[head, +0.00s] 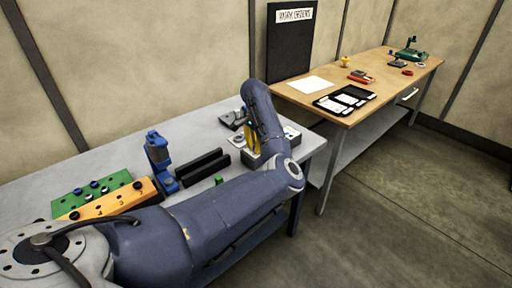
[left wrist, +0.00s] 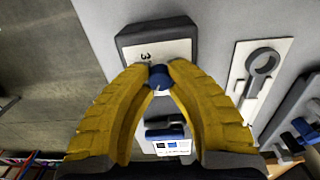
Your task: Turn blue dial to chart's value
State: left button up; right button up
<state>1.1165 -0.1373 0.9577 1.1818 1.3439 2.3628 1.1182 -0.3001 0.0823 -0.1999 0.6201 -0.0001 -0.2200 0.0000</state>
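The blue dial (left wrist: 158,78) sits on the white face of a dark box (left wrist: 128,38) in the left wrist view. A "3" is printed on that face, upside down in this view. My left gripper (left wrist: 159,70) has its yellow fingers on both sides of the dial, seemingly touching it. In the head view my left gripper (head: 252,141) is over the far right end of the grey bench, and my arm hides the dial. A small white card with blue marks (left wrist: 173,147) shows between the fingers; I cannot tell whether it is the chart. My right gripper is not in view.
A white plate with a grey ring-shaped tool (left wrist: 263,65) lies beside the box. The grey bench (head: 208,128) also holds a blue device (head: 158,150), black blocks (head: 202,166), and orange (head: 110,200) and green (head: 92,192) boards. A wooden table (head: 385,75) stands behind.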

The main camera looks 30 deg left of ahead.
pick_arm(q)
jog(key=o, duration=0.6)
jog(key=shift+o, duration=0.2)
notch_tip(320, 180, up, 12)
dwell(0.3)
jog(key=shift+a, duration=0.1)
